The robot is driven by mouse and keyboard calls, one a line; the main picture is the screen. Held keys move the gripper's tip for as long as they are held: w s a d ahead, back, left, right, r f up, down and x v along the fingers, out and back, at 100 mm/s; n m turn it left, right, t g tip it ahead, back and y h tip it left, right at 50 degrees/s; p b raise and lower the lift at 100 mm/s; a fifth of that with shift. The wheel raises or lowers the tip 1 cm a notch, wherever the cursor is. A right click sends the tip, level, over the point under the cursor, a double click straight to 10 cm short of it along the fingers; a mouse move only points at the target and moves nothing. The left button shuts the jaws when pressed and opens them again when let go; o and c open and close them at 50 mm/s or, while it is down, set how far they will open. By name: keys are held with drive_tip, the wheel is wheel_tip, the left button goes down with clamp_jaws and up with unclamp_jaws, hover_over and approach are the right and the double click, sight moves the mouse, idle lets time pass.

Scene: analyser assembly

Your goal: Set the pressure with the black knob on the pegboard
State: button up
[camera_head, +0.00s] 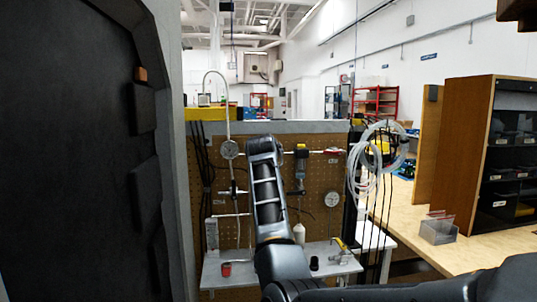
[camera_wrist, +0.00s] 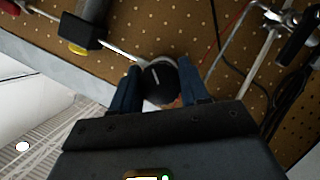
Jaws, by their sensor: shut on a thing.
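The pegboard (camera_head: 318,182) also shows in the head view, straight ahead. There my arm reaches up in front of it and hides the knob and the fingers.
A round gauge (camera_head: 230,149) and a second gauge (camera_head: 332,199) are on the board, on either side of my arm. Clear tubing coils (camera_head: 365,170) hang at its right end.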

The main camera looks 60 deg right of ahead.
drive_tip(key=m+y+p, duration=0.1)
drive_tip(key=m, duration=0.1)
drive_tip(key=shift+m+t, duration=0.3)
drive_tip(key=shift+t, duration=0.1)
drive_tip(key=shift+m+t+y+p, duration=0.7)
drive_tip(key=shift+m+y, duration=0.1)
drive_tip(key=shift+m, duration=0.4)
drive_tip(key=m+t, duration=0.1)
drive_tip(key=m, duration=0.1)
drive_tip(key=m+t+y, duration=0.1)
drive_tip(key=m, duration=0.1)
drive_tip(key=shift+f+t+y, duration=0.1)
drive_tip(key=shift+t+y, duration=0.2)
drive_tip(key=shift+m, duration=0.3)
drive_tip(key=o, duration=1)
drive_tip(key=shift+o, duration=0.2)
drive_tip(key=b+v, duration=0.1)
drive_tip(key=v, duration=0.6)
drive_tip(key=shift+s+a, duration=0.2)
drive_tip(key=shift+s, duration=0.1)
